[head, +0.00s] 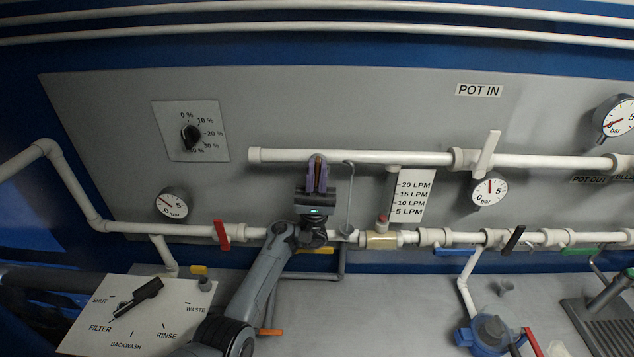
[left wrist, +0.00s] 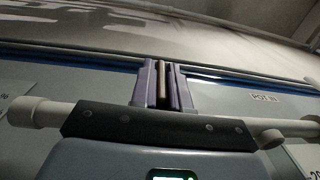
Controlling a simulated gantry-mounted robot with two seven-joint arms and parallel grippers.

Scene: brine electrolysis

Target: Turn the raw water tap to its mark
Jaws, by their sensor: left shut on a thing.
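My left gripper (head: 317,163) is in front of the left part of the upper white pipe (head: 390,157), its purple fingers pointing up. They are shut on a narrow brownish bar, which also shows between the fingers in the left wrist view (left wrist: 166,82). The fingers hide most of the bar, so I cannot tell what it belongs to. No label naming the raw water tap is readable. A red lever (head: 222,236) on the lower pipe stands left of my left arm, apart from the gripper. My right gripper is not in view.
A white flow scale (head: 412,197) and a thin hooked grey tube (head: 348,195) stand right of the gripper. A dial (head: 190,136) and gauge (head: 173,204) are left. A black lever (head: 513,239) and white lever (head: 488,155) stand right.

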